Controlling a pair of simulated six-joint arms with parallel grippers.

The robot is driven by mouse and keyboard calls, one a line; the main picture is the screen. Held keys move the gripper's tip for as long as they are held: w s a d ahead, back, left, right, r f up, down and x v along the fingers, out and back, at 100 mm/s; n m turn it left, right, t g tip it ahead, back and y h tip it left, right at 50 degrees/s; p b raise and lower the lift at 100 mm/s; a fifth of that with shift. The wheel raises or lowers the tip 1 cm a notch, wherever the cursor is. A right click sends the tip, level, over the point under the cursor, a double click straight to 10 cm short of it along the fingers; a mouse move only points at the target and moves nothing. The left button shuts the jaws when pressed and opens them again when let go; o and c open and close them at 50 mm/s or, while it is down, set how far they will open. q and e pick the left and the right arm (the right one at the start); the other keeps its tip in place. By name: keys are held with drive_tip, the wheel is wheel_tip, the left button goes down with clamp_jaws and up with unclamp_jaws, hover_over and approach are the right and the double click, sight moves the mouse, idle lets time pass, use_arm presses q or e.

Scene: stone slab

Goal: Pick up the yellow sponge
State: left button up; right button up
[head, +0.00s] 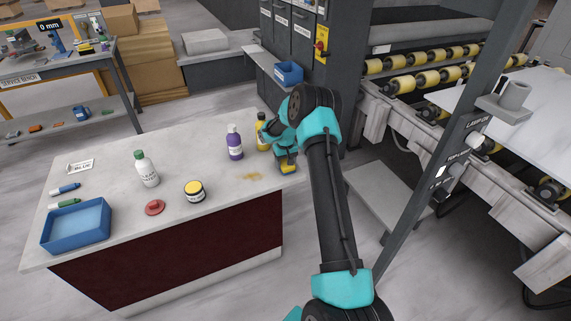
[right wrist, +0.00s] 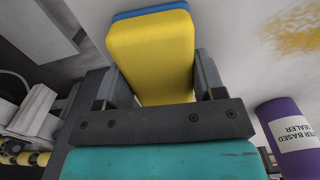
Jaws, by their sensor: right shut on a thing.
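The yellow sponge (head: 288,169) is at the right end of the stone slab, yellow with a blue layer. It also fills the top middle of the right wrist view (right wrist: 152,60), with the blue layer at its far edge. My right gripper (head: 286,160) is shut on it, one finger on each side, as the right wrist view (right wrist: 155,85) shows. I cannot tell whether the sponge touches the slab. My left gripper is not in view.
On the slab (head: 110,226), a purple bottle (head: 235,143) and a yellow bottle (head: 262,131) stand close to my right gripper. A yellow stain (head: 252,176) lies beside it. A white bottle (head: 147,170), jar (head: 194,191), red lid (head: 154,207) and blue tray (head: 76,241) are further left.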

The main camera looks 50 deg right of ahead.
sight(285, 161)
drive_tip(key=shift+r, duration=0.5)
wheel_tip(285, 161, up, 3)
drive_tip(key=shift+s+a+f, duration=0.1)
drive_tip(key=shift+a+f, duration=0.05)
drive_tip(key=s+a+r, duration=0.1)
drive_tip(key=s+a, duration=0.9)
drive_tip(key=a, duration=0.1)
drive_tip(key=shift+s+a+r, duration=0.15)
drive_tip(key=shift+s+a, duration=0.05)
drive_tip(key=shift+a, duration=0.2)
